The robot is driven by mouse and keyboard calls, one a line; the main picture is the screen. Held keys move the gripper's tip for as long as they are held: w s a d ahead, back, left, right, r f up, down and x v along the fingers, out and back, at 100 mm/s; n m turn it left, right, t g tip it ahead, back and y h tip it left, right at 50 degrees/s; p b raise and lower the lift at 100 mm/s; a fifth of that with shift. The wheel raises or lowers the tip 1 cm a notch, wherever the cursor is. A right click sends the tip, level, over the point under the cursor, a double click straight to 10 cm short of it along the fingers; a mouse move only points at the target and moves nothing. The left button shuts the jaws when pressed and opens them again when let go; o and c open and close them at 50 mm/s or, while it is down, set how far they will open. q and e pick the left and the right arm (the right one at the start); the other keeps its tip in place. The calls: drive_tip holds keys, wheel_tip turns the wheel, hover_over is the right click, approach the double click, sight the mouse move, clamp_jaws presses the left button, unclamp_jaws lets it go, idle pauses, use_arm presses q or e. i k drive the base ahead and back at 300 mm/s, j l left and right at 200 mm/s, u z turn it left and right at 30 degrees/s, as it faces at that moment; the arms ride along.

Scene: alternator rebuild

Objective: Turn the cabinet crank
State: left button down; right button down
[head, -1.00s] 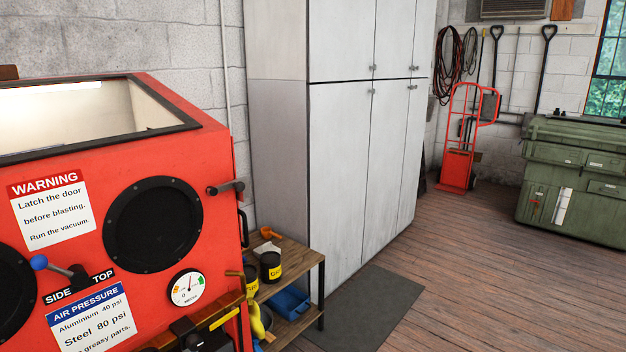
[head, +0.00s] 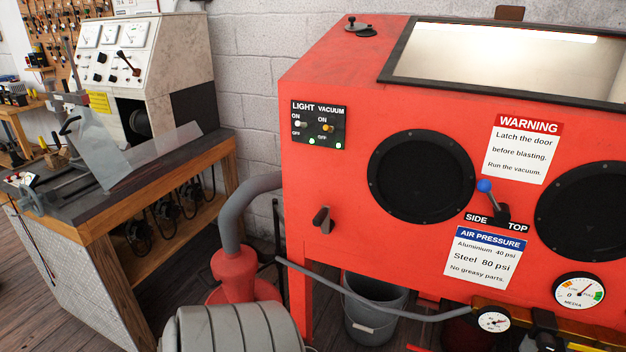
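The red blasting cabinet (head: 330,120) fills the right half of the head view. A crank with a blue ball knob (head: 485,186) and a dark hub sits on its front, between the two round black glove ports. Its arm leans up and to the left from the hub, above a black label (head: 497,223) reading SIDE and TOP. Neither of my grippers is in view.
A grey hose (head: 236,205) runs from the cabinet's left side to a red fitting by a grey ribbed drum (head: 230,332). A bucket (head: 372,312) stands under the cabinet. A wooden bench (head: 110,225) with a test panel is at left.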

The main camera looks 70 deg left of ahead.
sight(322, 219)
drive_tip(key=u, duration=2.1)
